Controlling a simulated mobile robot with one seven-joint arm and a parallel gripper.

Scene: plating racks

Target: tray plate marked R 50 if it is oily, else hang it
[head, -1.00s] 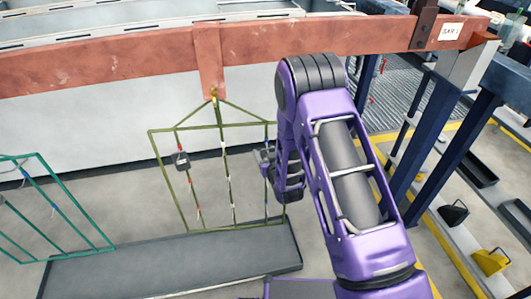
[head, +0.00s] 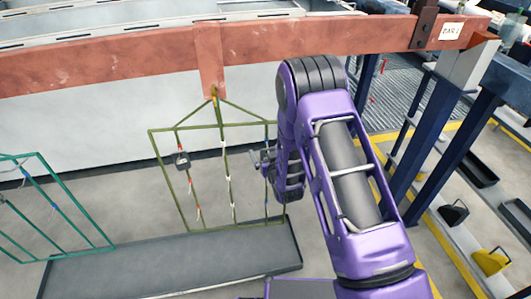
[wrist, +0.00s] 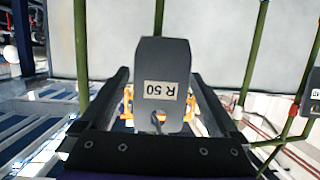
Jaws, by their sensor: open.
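The plate marked R 50 (wrist: 164,62) is a dark grey plate with a pale label, in the wrist view between the two fingers of my gripper (wrist: 161,75). The fingers stand open on either side of it, with gaps visible. A hole shows at its end nearest my palm; whether a hook passes through it is unclear. I see no clear oily sheen on its face. In the head view my gripper (head: 262,161) is at the right side of the olive rack (head: 190,229), partly hidden by my arm. The plate is not distinct there.
Another dark plate (head: 182,160) hangs on the olive rack's left part. The rack hangs from a red beam (head: 120,62) above a long grey tray (head: 170,265). A teal rack (head: 75,208) is at left. Black (head: 454,213) and yellow (head: 491,262) bins stand at right.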

